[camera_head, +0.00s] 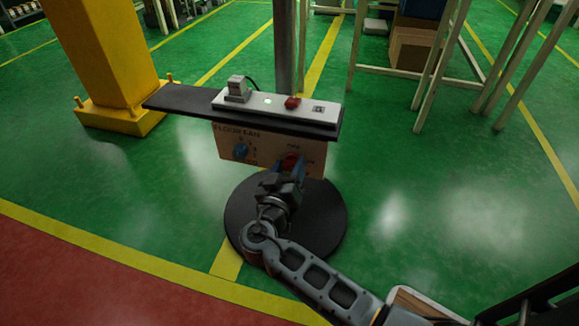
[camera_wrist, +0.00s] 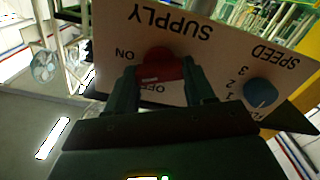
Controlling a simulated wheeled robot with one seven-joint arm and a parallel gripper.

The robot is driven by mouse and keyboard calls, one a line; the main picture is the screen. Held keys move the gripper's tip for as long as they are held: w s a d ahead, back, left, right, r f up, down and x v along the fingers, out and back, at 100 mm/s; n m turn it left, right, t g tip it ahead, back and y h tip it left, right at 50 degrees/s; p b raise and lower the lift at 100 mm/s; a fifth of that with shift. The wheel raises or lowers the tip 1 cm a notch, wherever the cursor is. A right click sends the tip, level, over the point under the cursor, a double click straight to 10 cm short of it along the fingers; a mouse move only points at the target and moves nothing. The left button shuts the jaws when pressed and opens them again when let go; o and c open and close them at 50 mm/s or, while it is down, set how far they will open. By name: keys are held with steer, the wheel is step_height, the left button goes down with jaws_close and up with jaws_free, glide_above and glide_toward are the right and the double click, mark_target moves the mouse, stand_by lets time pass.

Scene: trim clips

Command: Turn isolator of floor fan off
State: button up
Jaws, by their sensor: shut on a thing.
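The isolator is a red knob (camera_head: 289,160) on the right half of an upright tan panel (camera_head: 262,150) under a dark shelf. In the wrist view, which shows the panel upside down, the red knob (camera_wrist: 158,65) sits under the word SUPPLY, with ON and OFF printed beside it. My gripper (camera_head: 291,172) is at the panel, and in the wrist view its two fingers (camera_wrist: 162,84) are shut on the red knob from both sides. The fingers partly cover the knob, so I cannot tell which mark it points to.
A blue speed dial (camera_head: 241,151) sits on the panel's left half. A power strip (camera_head: 318,110) with a plug, a green light and a red switch lies on the dark shelf (camera_head: 180,98) above. A round black base (camera_head: 325,222) stands below. A fan (camera_wrist: 43,66) shows in the wrist view.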

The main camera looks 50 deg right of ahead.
steer(key=n+p, duration=0.1)
steer(key=n, duration=0.2)
steer(key=n+p, duration=0.1)
steer(key=n, duration=0.2)
steer(key=shift+w+r+n, duration=0.15)
steer(key=shift+n, duration=0.15)
steer(key=n+p, duration=0.2)
steer(key=n, duration=0.2)
steer(key=shift+w+n+p, duration=0.1)
steer(key=shift+n+p, duration=0.45)
steer(key=shift+n, duration=0.55)
steer(key=shift+f, duration=0.2)
steer(key=o, duration=1)
steer(key=shift+d, duration=0.1)
steer(key=shift+o, duration=0.2)
steer(key=shift+f, duration=0.1)
steer(key=p+v, duration=0.1)
steer(key=v, duration=0.7)
